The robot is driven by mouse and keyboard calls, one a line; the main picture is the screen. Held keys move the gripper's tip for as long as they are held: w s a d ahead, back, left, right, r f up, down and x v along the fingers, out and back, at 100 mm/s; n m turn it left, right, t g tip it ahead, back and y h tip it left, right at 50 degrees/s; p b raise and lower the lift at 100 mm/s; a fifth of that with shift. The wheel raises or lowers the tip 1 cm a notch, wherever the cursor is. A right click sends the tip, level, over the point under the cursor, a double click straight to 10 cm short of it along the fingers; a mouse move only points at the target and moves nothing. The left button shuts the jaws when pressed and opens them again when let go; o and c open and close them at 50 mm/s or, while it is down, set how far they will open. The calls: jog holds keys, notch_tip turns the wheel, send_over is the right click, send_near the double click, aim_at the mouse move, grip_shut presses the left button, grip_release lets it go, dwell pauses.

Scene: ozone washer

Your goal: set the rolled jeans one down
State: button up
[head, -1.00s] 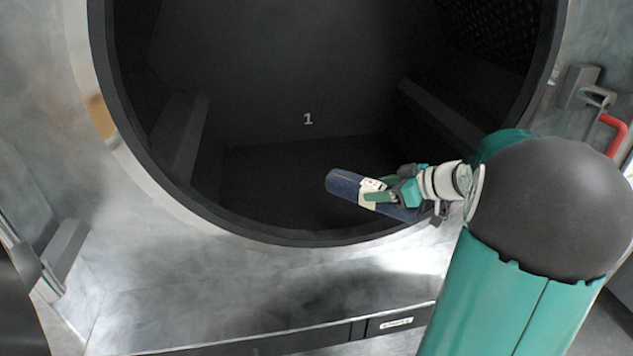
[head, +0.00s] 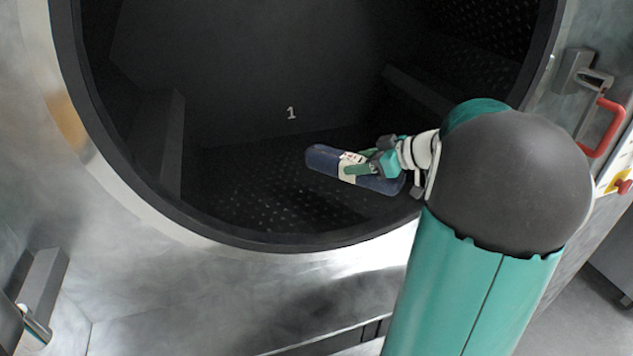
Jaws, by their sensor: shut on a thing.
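The rolled jeans (head: 322,157) are a dark blue roll with a pale band or label around the middle. My gripper (head: 357,165) is shut on the roll near its middle. The roll is inside the round opening of the washer drum (head: 240,190), toward its lower right, and lies slanted, its left end farther up in the picture. I cannot tell whether it touches the drum floor. My gripper and wrist hide part of the roll's right side.
The dark drum rim (head: 290,243) curves below the roll. A ribbed paddle (head: 170,150) stands at the drum's left, and another (head: 420,95) at the right. A red handle (head: 603,128) is on the right. The drum's middle is clear.

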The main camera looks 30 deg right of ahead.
aim_at(340, 162)
jog(key=x, duration=0.6)
jog(key=shift+w+d, duration=0.2)
jog(key=shift+w, duration=0.35)
jog(key=w+f, duration=0.2)
jog(key=w+a+f, duration=0.1)
jog(key=w+f, duration=0.1)
jog(key=f, duration=0.1)
jog(key=shift+w+a+f, duration=0.1)
jog(key=shift+w+a, duration=0.15)
jog(key=shift+w, duration=0.15)
jog(key=shift+w+f, duration=0.2)
jog(key=shift+f, duration=0.1)
jog(key=shift+w+a+f, duration=0.1)
jog(key=shift+f, duration=0.75)
jog(key=shift+w+a+f, duration=0.1)
jog(key=shift+f, duration=0.75)
jog(key=shift+d+f, duration=0.1)
jog(key=o, duration=1.5)
